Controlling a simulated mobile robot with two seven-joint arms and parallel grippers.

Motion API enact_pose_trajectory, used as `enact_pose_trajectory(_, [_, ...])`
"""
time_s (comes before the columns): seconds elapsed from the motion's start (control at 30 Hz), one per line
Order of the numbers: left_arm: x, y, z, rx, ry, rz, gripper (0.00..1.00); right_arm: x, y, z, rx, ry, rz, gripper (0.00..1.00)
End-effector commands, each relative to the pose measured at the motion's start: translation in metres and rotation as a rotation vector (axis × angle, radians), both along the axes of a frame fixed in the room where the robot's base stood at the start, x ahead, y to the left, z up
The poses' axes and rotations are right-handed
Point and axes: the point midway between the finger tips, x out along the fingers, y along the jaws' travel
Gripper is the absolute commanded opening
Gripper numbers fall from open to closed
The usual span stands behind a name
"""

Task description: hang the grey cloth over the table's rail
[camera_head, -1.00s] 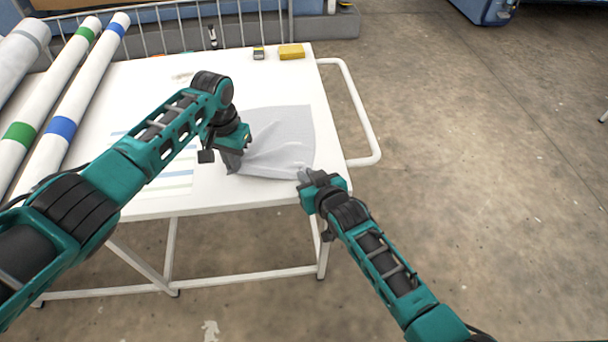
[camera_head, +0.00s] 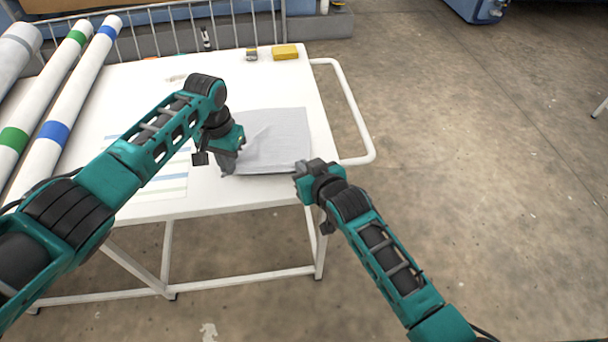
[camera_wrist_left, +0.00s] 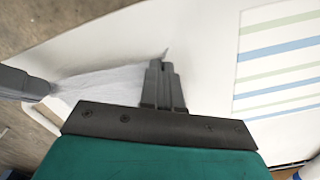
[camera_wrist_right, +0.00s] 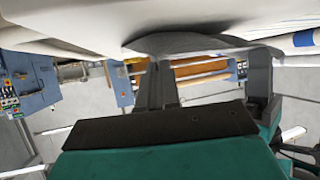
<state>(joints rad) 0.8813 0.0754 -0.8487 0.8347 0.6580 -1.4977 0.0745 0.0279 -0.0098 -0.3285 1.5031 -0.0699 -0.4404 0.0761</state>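The grey cloth (camera_head: 278,135) lies on the white table (camera_head: 130,85) near its front right corner. Its near edge looks slightly raised, with a dark shadow under it. The table's rail (camera_head: 357,118) is a white tube loop along the right side, clear of the cloth. My left gripper (camera_head: 229,167) is shut on the cloth's near left corner; the left wrist view shows its fingers (camera_wrist_left: 162,75) together with cloth running leftward. My right gripper (camera_head: 298,169) is at the near right corner. Its fingers (camera_wrist_right: 157,78) look closed together on the cloth's edge (camera_wrist_right: 200,43).
White rolls with green and blue bands (camera_head: 75,110) lie at the left. A striped sheet (camera_head: 165,180) lies left of the cloth. A yellow block (camera_head: 285,52) and a small dark device (camera_head: 251,54) sit at the back edge. Floor right of the rail is open.

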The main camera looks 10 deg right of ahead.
Motion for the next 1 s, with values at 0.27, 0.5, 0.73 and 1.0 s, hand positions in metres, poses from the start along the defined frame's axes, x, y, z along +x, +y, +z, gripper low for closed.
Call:
enact_pose_trajectory(0.27, [0.0,0.0,0.0,0.0,0.0,0.0,0.0,0.0,0.001,0.006,0.001,-0.003,0.001,0.0])
enact_pose_trajectory(0.5, [-0.001,0.0,0.008,0.0,-0.006,-0.013,0.0,0.002,0.0,0.016,-0.015,0.004,0.012,0.0])
enact_pose_trajectory(0.73, [-0.004,-0.001,0.035,0.009,-0.036,-0.07,0.0,0.002,-0.003,0.045,-0.088,0.058,0.064,0.0])
enact_pose_trajectory(1.0, [-0.009,0.0,0.073,0.022,-0.074,-0.145,0.0,0.0,-0.007,0.084,-0.189,0.135,0.135,0.0])
